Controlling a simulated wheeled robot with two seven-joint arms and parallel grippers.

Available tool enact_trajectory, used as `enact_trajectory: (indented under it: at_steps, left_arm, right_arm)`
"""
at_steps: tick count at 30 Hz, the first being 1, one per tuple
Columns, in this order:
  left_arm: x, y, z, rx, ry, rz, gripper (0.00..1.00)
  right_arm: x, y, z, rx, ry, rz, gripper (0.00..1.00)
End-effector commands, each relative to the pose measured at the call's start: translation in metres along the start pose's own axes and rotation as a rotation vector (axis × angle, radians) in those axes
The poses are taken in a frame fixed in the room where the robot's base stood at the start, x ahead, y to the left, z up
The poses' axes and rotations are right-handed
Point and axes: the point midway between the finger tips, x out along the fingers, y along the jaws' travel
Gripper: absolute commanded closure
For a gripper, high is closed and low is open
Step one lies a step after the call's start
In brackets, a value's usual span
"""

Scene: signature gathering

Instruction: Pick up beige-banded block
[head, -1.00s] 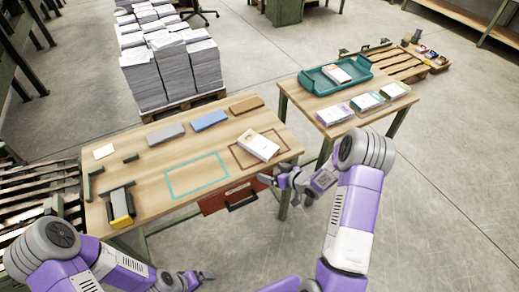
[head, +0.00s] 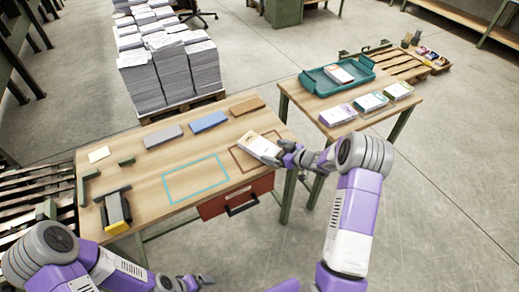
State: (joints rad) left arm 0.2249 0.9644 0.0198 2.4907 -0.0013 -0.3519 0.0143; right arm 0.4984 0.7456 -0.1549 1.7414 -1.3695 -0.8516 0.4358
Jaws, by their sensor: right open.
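A white paper block (head: 259,145) with a small orange-brown mark lies over the brown outlined rectangle (head: 238,163) on the right side of the wooden table (head: 150,199). It looks like the beige-banded block, though its band is hard to make out. My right gripper (head: 283,153) is open at the block's right end, its fingers at or very near that edge; contact cannot be told. My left gripper (head: 203,279) is low in front of the table, away from the block, and its jaws are too small to read.
A teal outline (head: 196,178) on the table is empty. Grey (head: 163,136), blue (head: 208,122) and brown (head: 246,106) bars lie along the back. A red drawer (head: 211,208) hangs under the front edge. The right table (head: 318,108) holds a teal tray (head: 311,84) and several blocks.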

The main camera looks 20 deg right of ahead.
Motion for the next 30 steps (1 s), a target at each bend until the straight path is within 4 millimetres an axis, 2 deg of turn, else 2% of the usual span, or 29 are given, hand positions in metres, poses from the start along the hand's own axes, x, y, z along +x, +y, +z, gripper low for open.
enact_trajectory:
  at_steps: [6, 9, 18, 27, 28, 30]
  left_arm:
    - [0.017, -0.006, -0.001, 0.000, 0.000, 0.000, 0.00]
    - [0.019, -0.007, -0.001, 0.000, 0.000, 0.000, 0.00]
    - [0.019, -0.007, -0.001, 0.000, 0.000, 0.000, 0.00]
    - [0.019, -0.007, -0.001, 0.000, 0.000, 0.000, 0.00]
    - [0.019, -0.007, -0.001, 0.000, 0.000, 0.000, 0.00]
    - [0.019, -0.007, -0.001, 0.000, 0.000, 0.000, 0.00]
  right_arm:
    - [0.035, -0.004, 0.006, -0.002, 0.000, -0.004, 0.00]
    - [0.045, -0.003, 0.004, 0.000, 0.000, -0.002, 0.00]
    - [0.048, -0.003, 0.003, 0.000, 0.000, -0.001, 0.02]
    - [0.047, -0.003, 0.002, 0.000, 0.002, -0.001, 0.47]
    - [0.047, -0.003, 0.002, 0.000, 0.002, -0.001, 0.51]
    - [0.047, -0.003, 0.002, 0.000, 0.002, -0.001, 0.52]
